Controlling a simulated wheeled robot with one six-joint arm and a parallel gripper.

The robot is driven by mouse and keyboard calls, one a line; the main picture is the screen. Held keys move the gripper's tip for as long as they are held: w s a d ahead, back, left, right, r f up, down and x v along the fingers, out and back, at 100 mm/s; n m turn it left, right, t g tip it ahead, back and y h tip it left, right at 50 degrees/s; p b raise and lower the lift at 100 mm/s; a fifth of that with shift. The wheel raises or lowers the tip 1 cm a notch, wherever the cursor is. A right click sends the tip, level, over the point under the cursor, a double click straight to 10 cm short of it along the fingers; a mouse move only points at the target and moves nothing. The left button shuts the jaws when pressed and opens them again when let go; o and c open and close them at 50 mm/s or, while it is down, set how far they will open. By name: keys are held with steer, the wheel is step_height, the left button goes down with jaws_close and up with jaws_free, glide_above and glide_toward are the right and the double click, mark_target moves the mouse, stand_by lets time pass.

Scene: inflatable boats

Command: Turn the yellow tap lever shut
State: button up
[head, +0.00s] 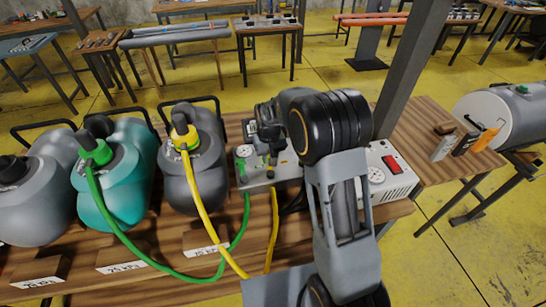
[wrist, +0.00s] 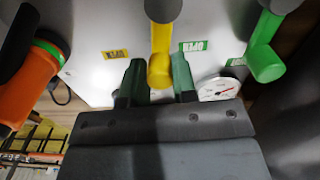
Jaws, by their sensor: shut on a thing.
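The yellow tap lever (wrist: 160,68) shows in the wrist view, hanging from a dark knob at the top edge. My gripper (wrist: 159,80) has its two green-tipped fingers on either side of the lever and is shut on it. A green tap lever (wrist: 266,62) is to the right, apart from my fingers. A yellow label (wrist: 116,55) and a green label (wrist: 194,46) are on the pale panel (wrist: 90,75). The yellow lever cannot be made out there.
A dark canister (head: 190,170) with a yellow hose (head: 206,215) and a teal canister (head: 122,165) with a green hose (head: 103,220) stand left of the panel. A gauge (wrist: 217,89) is right of my fingers. An orange-and-green thing (wrist: 28,85) is at left.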

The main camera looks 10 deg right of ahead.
steer(key=shift+a+n, duration=0.4)
steer(key=shift+n, duration=0.5)
steer(key=o, duration=0.9)
step_height(320, 180, up, 14)
steer(key=shift+f, duration=0.1)
stand_by(0.4)
